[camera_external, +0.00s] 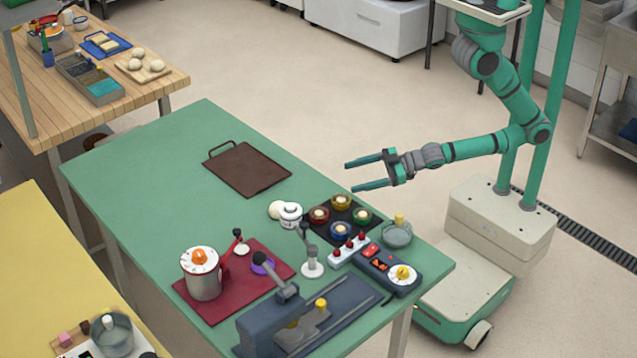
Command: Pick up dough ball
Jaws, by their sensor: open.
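Several pale dough balls (156,66) rest on a light wooden board (125,68) on the wooden table at the upper left.
The green table (130,190) holds a brown tray (247,169), a dark mat with several small coloured pots (340,202), a red mat with a large pot (203,275), a control box (388,272) and a grey press (290,310). Its far left part is clear.

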